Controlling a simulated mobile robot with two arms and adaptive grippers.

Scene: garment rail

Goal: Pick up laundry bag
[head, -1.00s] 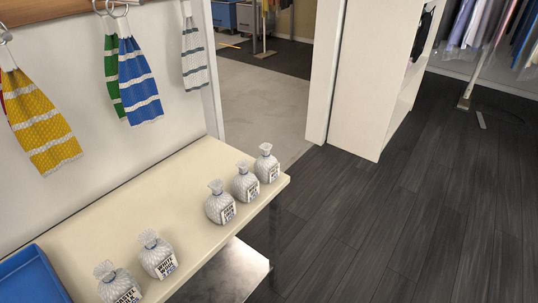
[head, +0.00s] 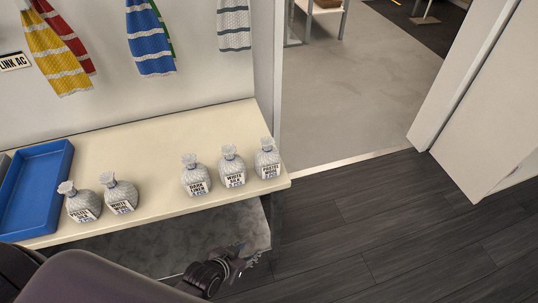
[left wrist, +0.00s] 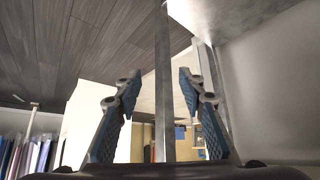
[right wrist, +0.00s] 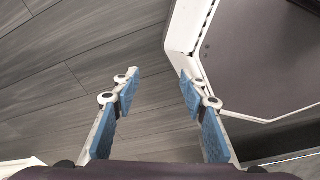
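Several grey mesh laundry bags with tied tops and white labels stand upright on the cream shelf (head: 150,213). Two are at the left, a pastel one (head: 80,203) and a white one (head: 119,193). Three are at the right: dark linen (head: 196,176), white silk (head: 232,166) and one at the end (head: 267,158) whose label seems to read pastel. My left gripper (head: 238,257) is below the shelf's front edge, apart from the bags. In the left wrist view its fingers (left wrist: 159,82) are open, with a metal post between them in view. My right gripper (right wrist: 160,78) is open and empty above the floor.
A blue tray (head: 36,190) lies on the shelf's left end. Striped knitted pieces (head: 150,38) hang on the wall above. A grey lower shelf (head: 225,232) is under the bags. Dark wood floor (head: 370,225) is clear at the right, beside a doorway and white panel (head: 490,125).

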